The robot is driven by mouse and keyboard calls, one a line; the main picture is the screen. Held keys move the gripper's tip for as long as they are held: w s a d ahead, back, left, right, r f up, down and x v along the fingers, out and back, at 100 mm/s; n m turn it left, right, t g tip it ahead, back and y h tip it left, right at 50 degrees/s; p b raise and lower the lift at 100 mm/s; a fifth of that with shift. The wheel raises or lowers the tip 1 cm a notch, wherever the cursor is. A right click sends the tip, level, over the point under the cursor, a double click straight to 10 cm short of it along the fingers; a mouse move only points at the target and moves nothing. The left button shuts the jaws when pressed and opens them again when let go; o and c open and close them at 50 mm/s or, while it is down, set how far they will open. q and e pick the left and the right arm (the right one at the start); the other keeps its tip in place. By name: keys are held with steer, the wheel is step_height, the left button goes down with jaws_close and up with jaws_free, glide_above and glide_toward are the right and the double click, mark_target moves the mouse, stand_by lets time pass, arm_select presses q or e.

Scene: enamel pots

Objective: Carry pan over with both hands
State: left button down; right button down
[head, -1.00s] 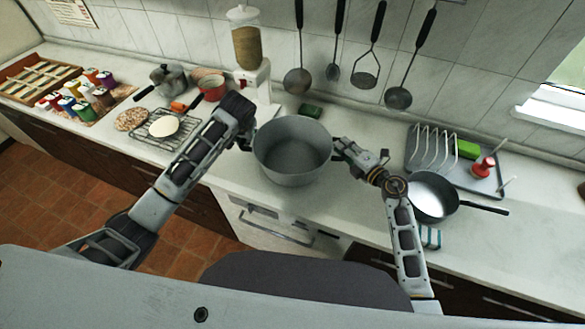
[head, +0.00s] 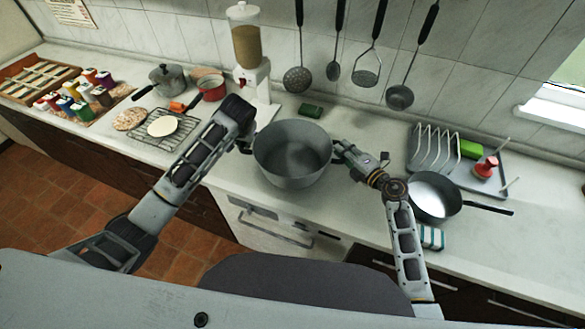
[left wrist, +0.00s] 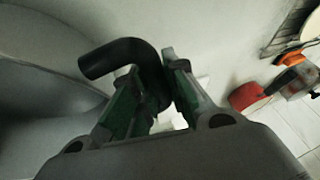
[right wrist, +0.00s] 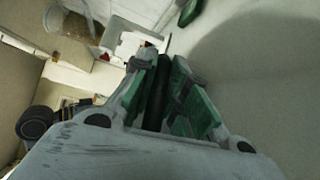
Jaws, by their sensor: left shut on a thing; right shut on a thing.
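The pan is a large, deep grey pot (head: 291,165) in the middle of the head view, upright and looking empty. My left gripper (head: 246,143) is at its left side, shut on a black curved handle (left wrist: 118,56); the pot wall (left wrist: 40,95) fills the left of the left wrist view. My right gripper (head: 342,152) is at its right side. In the right wrist view a dark handle (right wrist: 156,92) sits between its green pads. Whether the pot's base touches the counter is hard to tell.
The pot is over the counter's (head: 365,225) front part. A frying pan (head: 435,195) and a tray with a rack (head: 436,150) stand to the right. A dispenser (head: 250,60) and green sponge (head: 310,111) are behind. A cooling rack (head: 150,138) and red pot (head: 211,88) are left.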

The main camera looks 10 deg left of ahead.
arm_select(q)
steer(key=shift+d+f+b, duration=0.2)
steer(key=shift+f+b, duration=0.35)
steer(key=shift+f, duration=0.05)
arm_select(e)
steer(key=shift+a+f, duration=0.2)
steer(key=shift+f, duration=0.35)
arm_select(q)
steer(key=c, duration=1.4)
jaws_free()
steer(key=shift+c, duration=0.2)
arm_select(e)
steer(key=c, duration=1.4)
jaws_free()
steer(key=shift+c, duration=0.2)
arm_select(q)
steer(key=shift+a, duration=0.1)
steer(key=shift+r, duration=0.15)
steer(key=shift+v, duration=5.8)
arm_select(e)
steer(key=shift+d, duration=0.2)
arm_select(q)
steer(key=shift+a, duration=0.15)
arm_select(e)
steer(key=shift+s, duration=0.1)
steer(key=v, duration=1.2)
arm_select(q)
steer(key=shift+s, duration=0.15)
arm_select(e)
steer(key=shift+d, duration=0.1)
